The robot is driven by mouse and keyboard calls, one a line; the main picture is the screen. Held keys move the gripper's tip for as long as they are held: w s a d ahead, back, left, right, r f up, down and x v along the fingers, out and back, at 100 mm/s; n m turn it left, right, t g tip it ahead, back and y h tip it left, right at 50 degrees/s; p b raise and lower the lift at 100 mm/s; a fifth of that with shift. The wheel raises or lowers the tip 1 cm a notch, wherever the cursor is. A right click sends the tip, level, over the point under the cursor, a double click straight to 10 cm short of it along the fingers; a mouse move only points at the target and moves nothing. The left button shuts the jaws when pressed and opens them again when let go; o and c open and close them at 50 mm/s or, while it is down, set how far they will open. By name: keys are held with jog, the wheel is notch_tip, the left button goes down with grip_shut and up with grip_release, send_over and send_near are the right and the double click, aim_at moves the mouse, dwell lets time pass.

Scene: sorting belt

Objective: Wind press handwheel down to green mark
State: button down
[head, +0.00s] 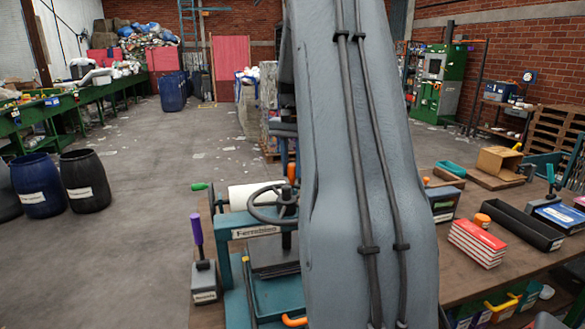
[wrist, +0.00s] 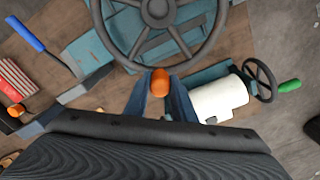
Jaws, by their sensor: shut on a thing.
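The press (head: 238,228) is a teal frame with a name label on the bench, left of my arm in the head view. Its large dark spoked handwheel (head: 283,198) lies flat on top. In the wrist view the handwheel (wrist: 158,12) fills the top middle, partly cut off. Its orange knob (wrist: 160,80) is at the near rim, between the fingers of my gripper (wrist: 160,90), which is shut on it. In the head view the orange knob (head: 291,171) shows beside my arm, which hides my gripper. I cannot see a green mark.
A white roll (wrist: 218,100) and a smaller wheel (wrist: 261,78) with a green handle (wrist: 289,86) sit beside the press. A purple-handled lever (head: 197,230) stands at left. Red-and-white boxes (head: 478,243) and a black tray (head: 523,225) lie right of my arm.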

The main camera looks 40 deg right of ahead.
jog(key=c, duration=1.5)
grip_release()
jog(key=shift+s, duration=0.1)
jog(key=shift+r+b, duration=1.1)
jog(key=shift+r, duration=2.85)
